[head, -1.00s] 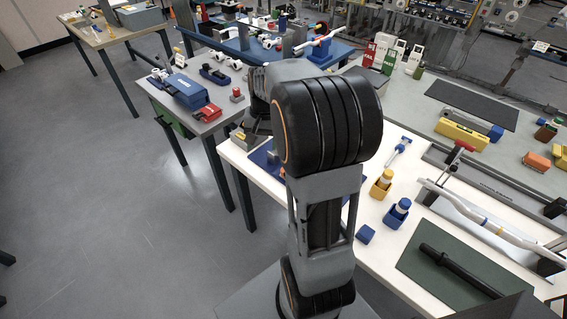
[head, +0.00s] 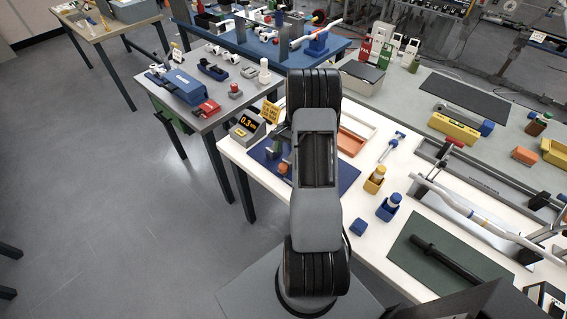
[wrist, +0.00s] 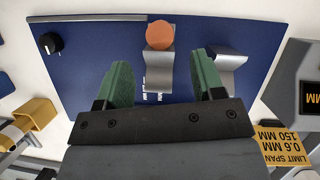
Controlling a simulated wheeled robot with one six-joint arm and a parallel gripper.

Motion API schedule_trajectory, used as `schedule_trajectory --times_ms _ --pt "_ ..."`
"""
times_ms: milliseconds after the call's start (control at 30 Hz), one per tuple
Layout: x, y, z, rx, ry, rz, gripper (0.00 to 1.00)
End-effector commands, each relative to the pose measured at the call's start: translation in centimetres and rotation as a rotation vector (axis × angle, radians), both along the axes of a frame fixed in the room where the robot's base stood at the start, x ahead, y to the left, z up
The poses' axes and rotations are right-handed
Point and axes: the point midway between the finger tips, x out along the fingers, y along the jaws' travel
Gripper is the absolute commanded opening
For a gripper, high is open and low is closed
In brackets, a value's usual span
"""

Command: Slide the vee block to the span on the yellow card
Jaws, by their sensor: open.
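A dark blue plate (head: 348,176) lies on the white bench; it fills much of the wrist view (wrist: 90,75). Two grey angular blocks stand on it in the wrist view. One grey block (wrist: 158,66) is between my fingers' lines, with an orange round piece (wrist: 159,35) at its far end. The other grey block (wrist: 228,66) has a vee-like notch and is just right of my right finger. The yellow card (wrist: 284,147), reading limit span 0.6 mm, 150 mm, is at lower right; it also shows in the head view (head: 270,112). My gripper (wrist: 162,70) is open, its green fingers apart and empty.
A grey gauge (head: 246,126) reading about 0.3 stands by the plate's left corner. A black knob (wrist: 50,43) sits on the plate's other end. An orange-lined tray (head: 352,141), a yellow holder (head: 375,180) and a blue holder (head: 389,207) stand to the right.

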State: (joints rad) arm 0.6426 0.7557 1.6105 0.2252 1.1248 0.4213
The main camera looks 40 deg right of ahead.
Motion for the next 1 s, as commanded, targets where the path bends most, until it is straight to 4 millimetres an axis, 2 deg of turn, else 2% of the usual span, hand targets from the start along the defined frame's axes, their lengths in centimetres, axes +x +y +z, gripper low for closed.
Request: schedule_trajectory --times_ms 200,400,867,1000 --pt "-0.6 1.4 -3.2 0.002 0.003 0.001 0.62" --pt "-0.8 2.0 -5.1 0.001 0.001 0.001 0.62" --pt "-0.9 2.3 -5.9 -0.001 -0.001 0.001 0.62" --pt "-0.9 2.3 -5.9 -0.001 -0.001 0.001 0.49"
